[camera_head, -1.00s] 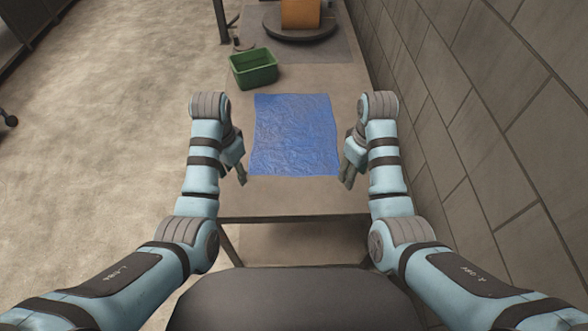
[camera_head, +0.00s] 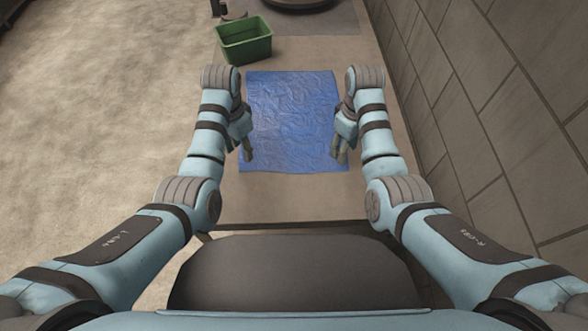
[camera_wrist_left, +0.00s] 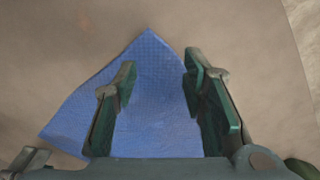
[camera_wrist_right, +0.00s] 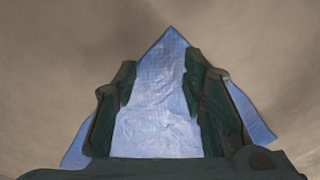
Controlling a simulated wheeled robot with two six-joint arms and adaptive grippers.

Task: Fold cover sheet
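The blue cover sheet (camera_head: 292,120) lies spread and slightly wrinkled on the table in the head view. My left gripper (camera_head: 248,155) is at its left edge near the front corner. In the left wrist view my left gripper (camera_wrist_left: 158,85) is open, with a corner of the sheet (camera_wrist_left: 150,110) showing between its fingers. My right gripper (camera_head: 339,153) is at the sheet's right edge near the front corner. In the right wrist view my right gripper (camera_wrist_right: 160,80) is open, with a corner of the sheet (camera_wrist_right: 160,115) between its fingers. Contact with the sheet cannot be told.
A green bin (camera_head: 244,42) stands on the table beyond the sheet, to the left. A dark round base (camera_head: 297,4) is at the far end. A tiled wall (camera_head: 500,110) runs along the right. The table (camera_head: 285,200) is bare in front of the sheet.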

